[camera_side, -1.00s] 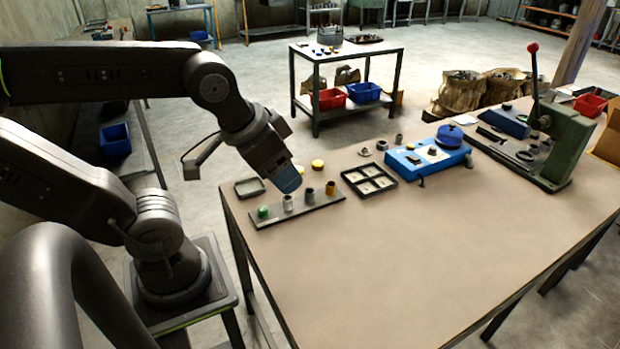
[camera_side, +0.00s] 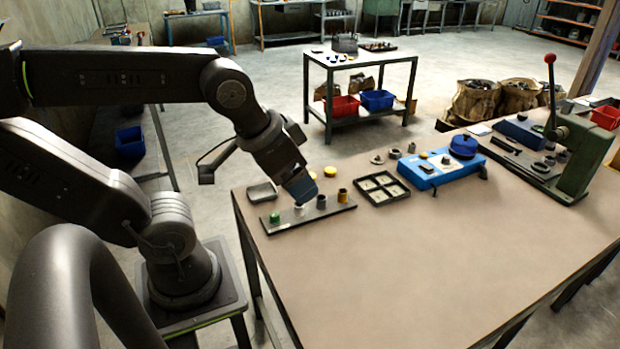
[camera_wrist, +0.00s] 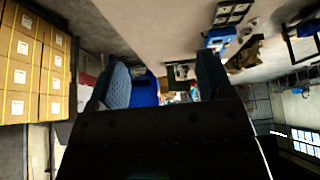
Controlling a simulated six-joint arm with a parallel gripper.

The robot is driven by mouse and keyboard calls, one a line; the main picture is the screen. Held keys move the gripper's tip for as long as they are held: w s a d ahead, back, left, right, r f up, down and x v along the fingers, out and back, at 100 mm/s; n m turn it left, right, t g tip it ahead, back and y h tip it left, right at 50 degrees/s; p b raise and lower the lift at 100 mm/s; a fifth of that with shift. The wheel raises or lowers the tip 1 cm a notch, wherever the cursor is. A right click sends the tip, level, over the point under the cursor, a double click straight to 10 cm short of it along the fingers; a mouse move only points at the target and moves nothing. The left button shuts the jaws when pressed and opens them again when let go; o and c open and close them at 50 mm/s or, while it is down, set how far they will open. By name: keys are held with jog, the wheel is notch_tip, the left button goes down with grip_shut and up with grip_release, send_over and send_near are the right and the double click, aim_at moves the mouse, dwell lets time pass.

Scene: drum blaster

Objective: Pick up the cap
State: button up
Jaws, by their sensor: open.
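A dark strip (camera_side: 322,214) on the near left of the table carries a row of small upright pieces. They are a green one (camera_side: 275,217), a pale one (camera_side: 299,210), a dark grey one (camera_side: 321,202) and a brown-yellow one (camera_side: 342,196). I cannot tell which is the cap. A round yellow piece (camera_side: 330,171) lies behind the strip. My gripper (camera_side: 304,197) points down just above the strip, close over the pale piece and partly hiding it. In the wrist view my gripper (camera_wrist: 165,80) has its two blue fingers apart, with no held piece visible.
A small dark tray (camera_side: 262,192) lies left of the strip and a four-compartment tray (camera_side: 381,188) right of it. Beyond stand a blue fixture (camera_side: 440,168) and a green lever press (camera_side: 580,155). The table's front is clear.

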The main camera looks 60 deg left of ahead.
jog(key=w+a+f+n+g+y, duration=0.1)
jog(key=w+a+f+n, duration=0.25)
jog(key=w+a, duration=0.7)
jog(key=w+a+f+n+g+y, duration=0.15)
jog(key=w+a+n, duration=0.25)
jog(key=w+a, duration=0.6)
jog(key=a+f+n, duration=0.1)
jog(key=a+f, duration=0.5)
jog(key=f, duration=0.1)
jog(key=a+f+n+g, duration=0.1)
jog(key=a+f, duration=0.6)
jog(key=w+a+f+n, duration=0.1)
jog(key=a+f, duration=0.6)
jog(key=f, duration=0.1)
jog(key=shift+a+f+n+g, duration=0.1)
jog(key=shift+n+g, duration=0.15)
jog(key=shift+n, duration=0.1)
jog(key=shift+x, duration=3.25)
jog(key=shift+w, duration=0.15)
jog(key=shift+c, duration=0.3)
jog(key=c, duration=0.9)
